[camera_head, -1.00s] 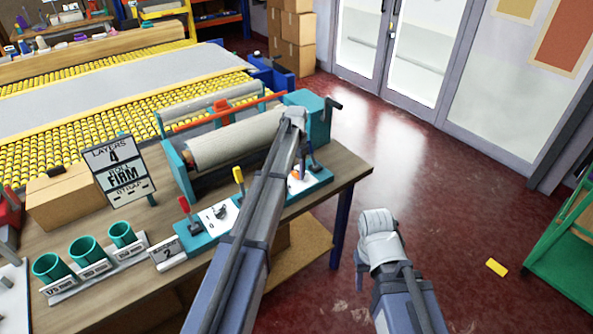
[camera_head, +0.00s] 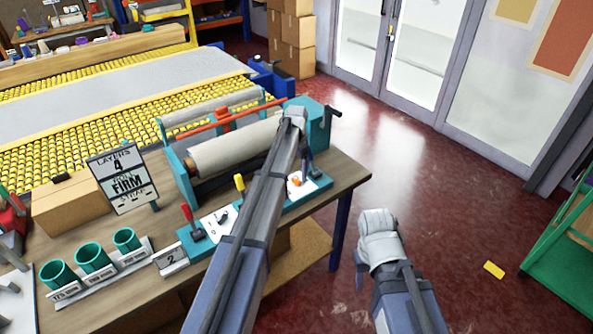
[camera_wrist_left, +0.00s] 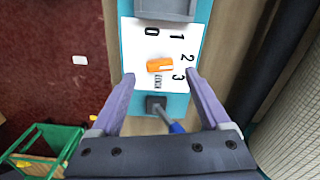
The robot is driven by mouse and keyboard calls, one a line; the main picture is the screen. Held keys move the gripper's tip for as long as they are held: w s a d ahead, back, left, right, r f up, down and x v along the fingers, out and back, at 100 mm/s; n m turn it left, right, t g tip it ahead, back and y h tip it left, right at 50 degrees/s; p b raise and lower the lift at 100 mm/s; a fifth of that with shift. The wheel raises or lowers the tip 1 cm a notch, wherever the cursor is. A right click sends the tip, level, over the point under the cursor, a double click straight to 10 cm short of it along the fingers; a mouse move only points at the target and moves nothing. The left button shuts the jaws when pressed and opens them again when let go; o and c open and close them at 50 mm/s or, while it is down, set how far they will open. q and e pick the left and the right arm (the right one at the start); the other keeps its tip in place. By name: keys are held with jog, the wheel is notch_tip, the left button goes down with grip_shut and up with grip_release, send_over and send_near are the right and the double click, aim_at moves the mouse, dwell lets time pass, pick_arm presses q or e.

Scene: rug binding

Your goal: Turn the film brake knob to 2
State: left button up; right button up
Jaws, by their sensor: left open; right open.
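The orange film brake knob (camera_wrist_left: 160,64) sits on a white dial plate marked 0, 1, 2 and 3 in the left wrist view. It lies nearly crosswise there, its right end toward the 2 and 3 side; I cannot tell its exact setting. The knob also shows as a small orange spot in the head view (camera_head: 297,182). My left gripper (camera_wrist_left: 160,77) is open, its purple fingers on either side of the knob with gaps and no visible contact. My right gripper (camera_head: 378,222) is over the floor, right of the bench, its fingers hidden.
A blue-handled lever (camera_wrist_left: 172,124) stands close to the knob, between my left fingers. Red (camera_head: 188,214) and yellow (camera_head: 239,184) levers stand along the teal panel. The roll (camera_head: 235,145) lies behind. Cups (camera_head: 92,256) and a sign (camera_head: 122,183) stand left. Floor right is mostly clear.

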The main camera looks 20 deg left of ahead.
aim_at(297, 179)
pick_arm(q)
notch_tip(297, 179, up, 5)
jog(key=p, duration=0.3)
jog(key=shift+f, duration=0.2)
jog(key=shift+f, duration=0.1)
jog(key=s+d, duration=0.5)
jog(key=s, duration=0.7)
jog(key=s+d+n, duration=0.1)
jog(key=s+d, duration=0.5)
jog(key=s, duration=0.6)
jog(key=s+d+y, duration=0.1)
jog(key=s+d, duration=0.5)
jog(key=s, duration=0.6)
jog(key=shift+s+n, duration=0.25)
jog(key=shift+n, duration=0.15)
jog(key=shift+c, duration=0.2)
